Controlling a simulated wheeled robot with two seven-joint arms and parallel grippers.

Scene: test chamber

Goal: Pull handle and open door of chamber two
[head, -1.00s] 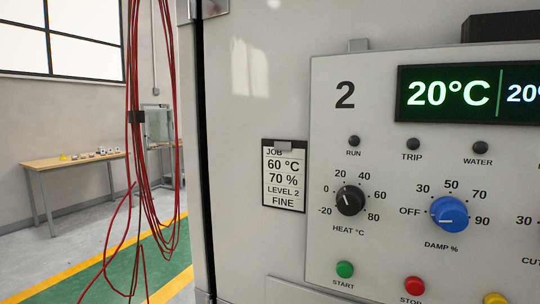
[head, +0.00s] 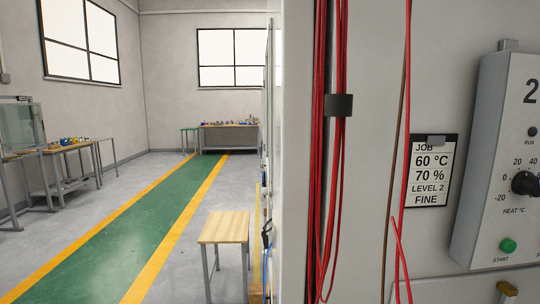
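Chamber two's front (head: 380,60) fills the right side of the head view, close to me. Its control panel (head: 500,165) is cut off by the right edge, showing part of the number 2, the black heat dial (head: 524,183) and the green start button (head: 508,245). A job card (head: 431,171) reads 60 °C, 70 %, level 2, fine. Red cables (head: 338,200) hang in front of the chamber, bundled by a dark clip (head: 338,105). No door handle can be made out. Neither gripper is in view.
Benches with small items stand at the left (head: 68,147) and at the back (head: 230,126).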

